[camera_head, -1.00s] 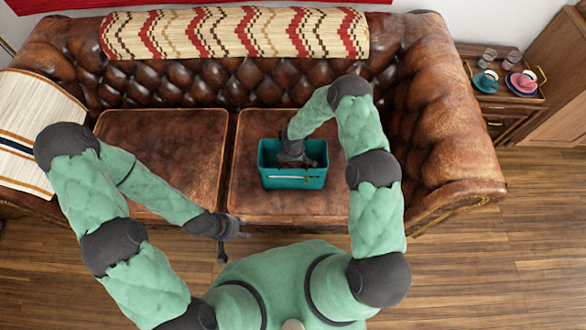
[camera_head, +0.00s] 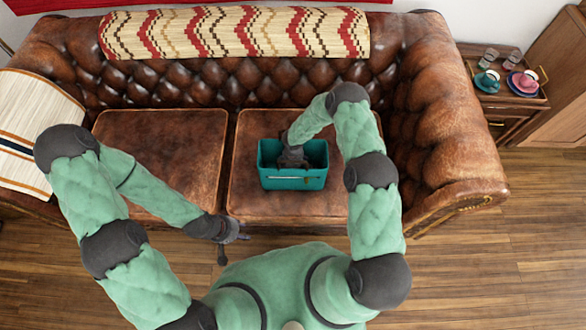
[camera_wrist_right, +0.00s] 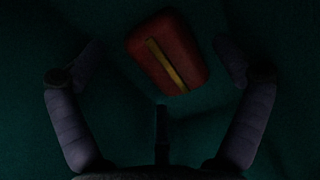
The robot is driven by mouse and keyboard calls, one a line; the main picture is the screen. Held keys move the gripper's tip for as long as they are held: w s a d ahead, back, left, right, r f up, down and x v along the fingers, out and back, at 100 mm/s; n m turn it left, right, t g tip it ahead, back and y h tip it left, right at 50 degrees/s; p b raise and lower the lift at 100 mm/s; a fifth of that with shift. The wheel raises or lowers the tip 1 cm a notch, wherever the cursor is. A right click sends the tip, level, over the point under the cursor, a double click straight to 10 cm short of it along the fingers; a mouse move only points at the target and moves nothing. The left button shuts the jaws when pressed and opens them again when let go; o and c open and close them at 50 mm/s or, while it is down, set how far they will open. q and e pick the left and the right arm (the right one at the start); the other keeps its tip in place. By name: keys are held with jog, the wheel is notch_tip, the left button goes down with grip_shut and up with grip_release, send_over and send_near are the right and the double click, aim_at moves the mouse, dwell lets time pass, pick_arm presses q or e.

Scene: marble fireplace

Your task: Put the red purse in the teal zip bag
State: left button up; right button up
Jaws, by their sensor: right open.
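The teal zip bag (camera_head: 292,183) stands open at the top on the right seat cushion of the sofa. My right gripper (camera_head: 291,158) reaches down into it, and its fingertips are hidden there in the head view. In the dark right wrist view my right gripper (camera_wrist_right: 165,75) is open. The red purse (camera_wrist_right: 168,58), with a yellow strip, lies against the bag's teal inside, beyond and between the spread fingers, and is not gripped. My left gripper (camera_head: 233,242) hangs in front of the sofa's front edge; its finger opening is too small to tell.
The brown leather sofa (camera_head: 165,150) has a patterned throw (camera_head: 235,33) over its back and a striped blanket (camera_head: 35,125) on its left arm. A side table (camera_head: 510,105) at right holds cups and glasses. The left cushion is clear.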

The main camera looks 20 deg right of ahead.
jog(key=shift+r, duration=0.1)
jog(key=shift+r+p, duration=0.3)
jog(key=shift+r, duration=0.1)
notch_tip(320, 180, up, 11)
jog(key=p, duration=0.3)
jog(key=shift+r, duration=0.15)
jog(key=shift+r, duration=0.1)
notch_tip(320, 180, up, 16)
jog(key=p, duration=1)
jog(key=shift+f+p, duration=0.25)
jog(key=shift+p, duration=0.05)
dwell(0.3)
